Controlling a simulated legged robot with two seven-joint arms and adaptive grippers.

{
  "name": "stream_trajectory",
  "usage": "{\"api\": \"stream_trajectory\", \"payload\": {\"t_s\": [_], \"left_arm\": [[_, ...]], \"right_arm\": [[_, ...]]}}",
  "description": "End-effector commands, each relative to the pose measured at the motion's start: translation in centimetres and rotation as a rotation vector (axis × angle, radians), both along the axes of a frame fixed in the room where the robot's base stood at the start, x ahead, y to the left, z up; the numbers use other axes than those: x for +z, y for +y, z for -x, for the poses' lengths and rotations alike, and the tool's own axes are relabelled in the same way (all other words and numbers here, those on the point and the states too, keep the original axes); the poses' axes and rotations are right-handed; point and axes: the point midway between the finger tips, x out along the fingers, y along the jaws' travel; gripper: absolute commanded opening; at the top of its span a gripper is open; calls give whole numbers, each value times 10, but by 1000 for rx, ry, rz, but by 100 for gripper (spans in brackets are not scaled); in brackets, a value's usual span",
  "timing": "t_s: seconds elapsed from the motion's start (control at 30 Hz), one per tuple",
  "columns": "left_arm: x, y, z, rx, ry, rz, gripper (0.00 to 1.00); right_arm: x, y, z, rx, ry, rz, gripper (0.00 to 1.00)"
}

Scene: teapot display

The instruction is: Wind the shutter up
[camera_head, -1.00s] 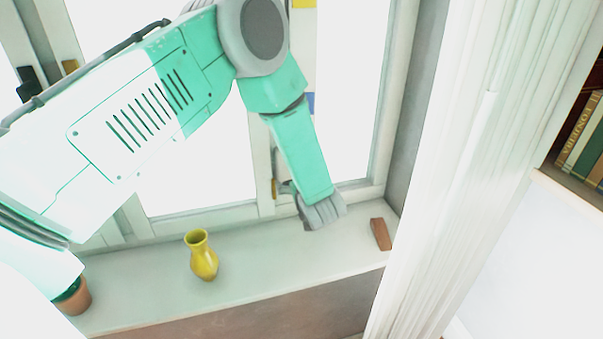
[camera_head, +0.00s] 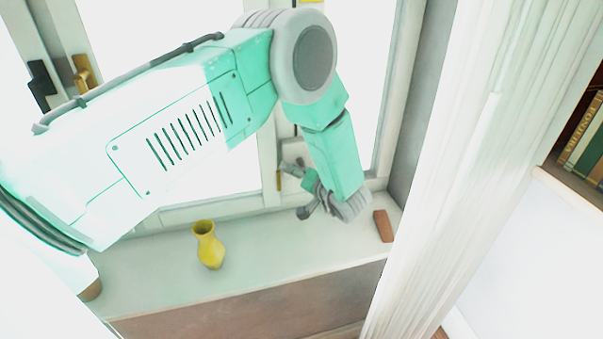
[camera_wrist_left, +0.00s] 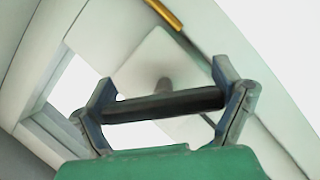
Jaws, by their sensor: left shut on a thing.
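My left arm reaches from the left across the window in the head view. Its gripper (camera_head: 306,195) is just above the sill, near the window frame's lower right part, partly hidden by my wrist. In the left wrist view its two fingers (camera_wrist_left: 164,90) are at the ends of a dark bar (camera_wrist_left: 165,105), which looks like a crank handle. The gripper is shut on this bar. A pale plate (camera_wrist_left: 158,62) with a dark round stem lies behind the bar. I cannot make out the shutter itself. My right gripper is not in view.
On the sill (camera_head: 265,245) stand a yellow vase (camera_head: 208,246) and, right of my wrist, a brown block (camera_head: 383,226). A plant pot (camera_head: 92,290) is mostly hidden by my arm. Brass window handle (camera_head: 84,73) at upper left. White fluted trim (camera_head: 470,170) and books (camera_head: 585,145) are at right.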

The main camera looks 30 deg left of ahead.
Motion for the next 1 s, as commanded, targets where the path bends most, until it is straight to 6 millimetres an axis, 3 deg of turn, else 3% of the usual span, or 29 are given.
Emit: {"api": "stream_trajectory", "payload": {"t_s": [0.57,0.6,0.63,1.0], "left_arm": [[6,0,-5,-4,13,-28,57],[6,-1,-5,-4,13,-28,89],[6,-1,-5,-5,13,-27,100],[4,-2,-1,-2,20,-24,100]], "right_arm": [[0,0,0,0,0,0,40],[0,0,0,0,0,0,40],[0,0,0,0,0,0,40],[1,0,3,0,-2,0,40]]}}
